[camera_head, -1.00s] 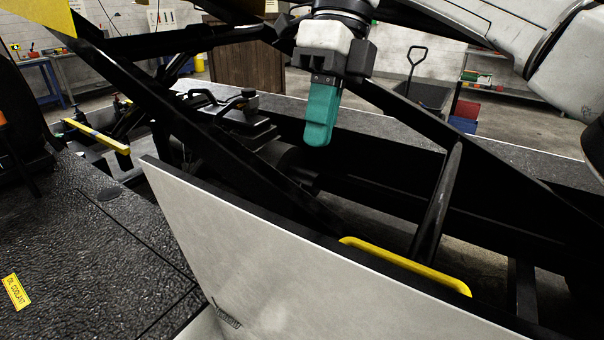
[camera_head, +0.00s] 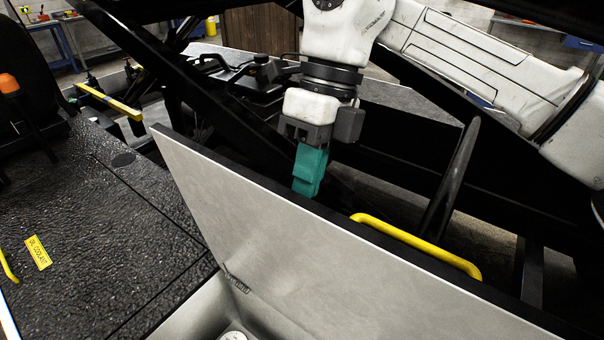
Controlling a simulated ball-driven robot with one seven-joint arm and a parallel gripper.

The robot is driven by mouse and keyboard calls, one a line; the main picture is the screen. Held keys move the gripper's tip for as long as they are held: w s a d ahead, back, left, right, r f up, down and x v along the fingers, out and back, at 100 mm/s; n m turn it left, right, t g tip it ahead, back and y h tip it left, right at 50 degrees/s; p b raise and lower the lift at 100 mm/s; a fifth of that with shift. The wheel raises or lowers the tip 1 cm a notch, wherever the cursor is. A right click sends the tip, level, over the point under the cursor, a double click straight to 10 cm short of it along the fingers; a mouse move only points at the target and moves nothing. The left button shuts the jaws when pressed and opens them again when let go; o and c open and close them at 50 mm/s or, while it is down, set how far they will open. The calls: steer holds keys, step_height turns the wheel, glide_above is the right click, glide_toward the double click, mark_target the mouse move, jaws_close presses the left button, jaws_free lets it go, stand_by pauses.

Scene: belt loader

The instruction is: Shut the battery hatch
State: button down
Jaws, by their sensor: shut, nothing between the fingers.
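The battery hatch (camera_head: 300,245) is a large pale grey panel with a dark edge. It stands raised and tilted, with a bay partly visible below its near face. A yellow handle (camera_head: 415,246) runs along its far side near the top edge. My gripper (camera_head: 308,192) has teal fingers pointing down, pressed together and empty. It appears just beyond the hatch's upper edge, left of the yellow handle. Whether the fingertips touch the hatch cannot be told. A small hinge or bracket (camera_head: 236,283) shows at the panel's lower left.
Black diagonal beams (camera_head: 215,125) of the loader cross behind the hatch, close to my arm. A black textured deck (camera_head: 90,235) with a yellow coolant label (camera_head: 38,252) lies at left. A dark upright bar (camera_head: 458,175) stands right of my gripper.

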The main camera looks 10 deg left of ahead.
steer(key=shift+s+a, duration=0.25)
steer(key=shift+s, duration=0.35)
